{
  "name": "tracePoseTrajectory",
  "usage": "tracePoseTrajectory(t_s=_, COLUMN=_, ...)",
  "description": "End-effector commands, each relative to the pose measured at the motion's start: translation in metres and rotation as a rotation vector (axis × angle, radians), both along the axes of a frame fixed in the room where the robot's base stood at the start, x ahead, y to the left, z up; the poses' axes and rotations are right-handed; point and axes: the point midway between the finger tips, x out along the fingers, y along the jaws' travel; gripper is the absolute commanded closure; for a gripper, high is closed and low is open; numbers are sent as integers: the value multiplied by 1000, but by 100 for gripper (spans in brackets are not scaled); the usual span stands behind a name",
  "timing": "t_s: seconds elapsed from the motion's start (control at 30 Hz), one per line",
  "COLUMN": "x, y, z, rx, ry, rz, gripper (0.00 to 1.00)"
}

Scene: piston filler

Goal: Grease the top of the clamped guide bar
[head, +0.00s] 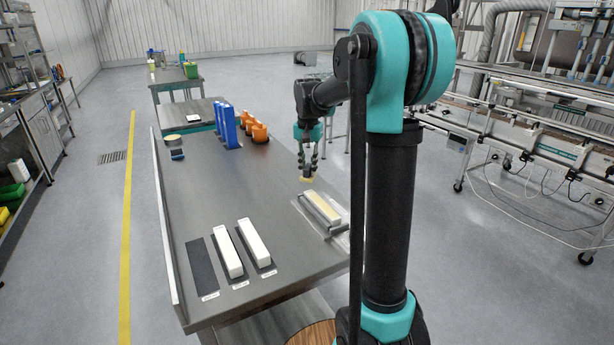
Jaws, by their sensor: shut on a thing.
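The guide bar (322,206) lies in a grey clamp fixture (338,229) at the right edge of the steel table. Its top looks pale yellow and its sides whitish. My gripper (308,171) is above and just behind the bar's far end. It is shut on a small dark-handled applicator with a yellow pad (307,180) underneath, pointing down. I cannot tell from this view whether the pad touches the bar; it appears slightly apart from it. A round tin (173,138) with a tan top stands at the table's far left.
Two white bars (228,254) (254,243) lie on dark mats, with an empty dark mat (203,267) to their left. A small dark-blue block (177,155) sits near the tin. The table's middle is clear.

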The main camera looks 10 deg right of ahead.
Motion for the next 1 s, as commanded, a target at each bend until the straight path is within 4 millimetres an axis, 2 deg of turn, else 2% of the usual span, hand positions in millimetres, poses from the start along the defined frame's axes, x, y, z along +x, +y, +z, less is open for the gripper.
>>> tracePoseTrajectory(t_s=0.37, x=5, y=-5, z=30, rx=0, ry=0, rz=0, gripper=100)
tracePoseTrajectory(t_s=1.0, x=5, y=-5, z=32, rx=0, ry=0, rz=1, gripper=100)
